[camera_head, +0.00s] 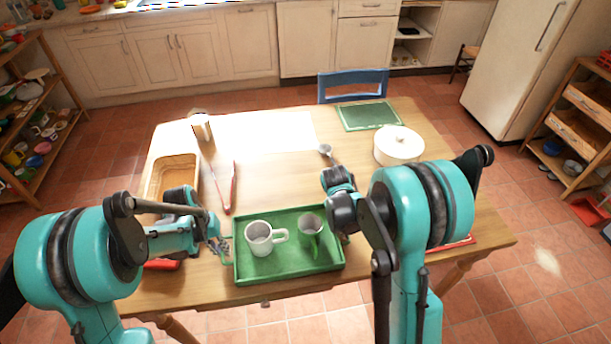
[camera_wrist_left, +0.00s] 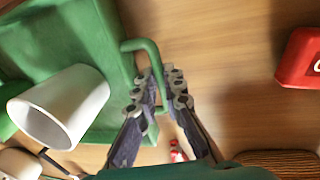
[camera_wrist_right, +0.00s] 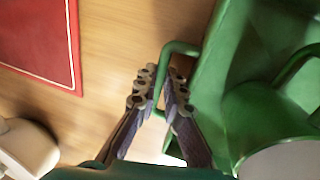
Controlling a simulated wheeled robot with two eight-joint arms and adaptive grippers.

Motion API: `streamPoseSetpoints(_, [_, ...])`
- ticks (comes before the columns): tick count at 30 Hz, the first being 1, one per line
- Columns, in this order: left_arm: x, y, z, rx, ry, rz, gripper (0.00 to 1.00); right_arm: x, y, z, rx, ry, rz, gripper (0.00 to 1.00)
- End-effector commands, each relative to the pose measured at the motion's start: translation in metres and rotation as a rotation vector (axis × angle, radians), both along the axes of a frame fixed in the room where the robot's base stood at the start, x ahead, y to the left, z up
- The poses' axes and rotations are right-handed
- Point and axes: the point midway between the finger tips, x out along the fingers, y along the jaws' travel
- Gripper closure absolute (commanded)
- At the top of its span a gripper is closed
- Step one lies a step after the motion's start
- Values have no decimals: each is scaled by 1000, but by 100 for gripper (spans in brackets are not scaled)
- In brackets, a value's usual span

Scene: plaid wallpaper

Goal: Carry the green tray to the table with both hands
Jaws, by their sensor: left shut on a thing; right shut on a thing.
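The green tray (camera_head: 290,273) is level at the near side of the wooden table (camera_head: 270,180); I cannot tell whether it touches the top. A white mug (camera_head: 258,240) and a grey-and-green mug (camera_head: 311,231) stand upright in it. My left gripper (camera_head: 222,247) is at the tray's left side. In the left wrist view its fingers (camera_wrist_left: 157,92) are shut on the green loop handle (camera_wrist_left: 143,45). My right gripper is mostly hidden behind its arm in the head view. In the right wrist view its fingers (camera_wrist_right: 160,90) are shut on the other handle (camera_wrist_right: 180,47).
The table's middle is largely clear.

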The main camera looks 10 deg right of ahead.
Motion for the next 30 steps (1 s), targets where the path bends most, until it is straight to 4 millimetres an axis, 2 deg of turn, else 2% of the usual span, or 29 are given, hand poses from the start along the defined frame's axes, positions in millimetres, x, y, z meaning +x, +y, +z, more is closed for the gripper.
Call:
streamPoseSetpoints(6, [0, -1, -16, -3, 0, -1, 100, 0, 1, -16, 2, 0, 1, 100])
streamPoseSetpoints(9, [0, -1, -13, -2, 0, -1, 70, 0, 1, -14, 2, 0, 1, 70])
streamPoseSetpoints(22, [0, 0, -10, -1, 0, 0, 70, 0, 1, -13, 1, 0, 1, 70])
streamPoseSetpoints(26, [0, 2, 3, -1, 0, 0, 70, 0, 1, -13, 1, 0, 1, 70])
streamPoseSetpoints(30, [0, 6, 25, -1, 0, -1, 70, 0, 0, -13, 1, 0, 0, 70])
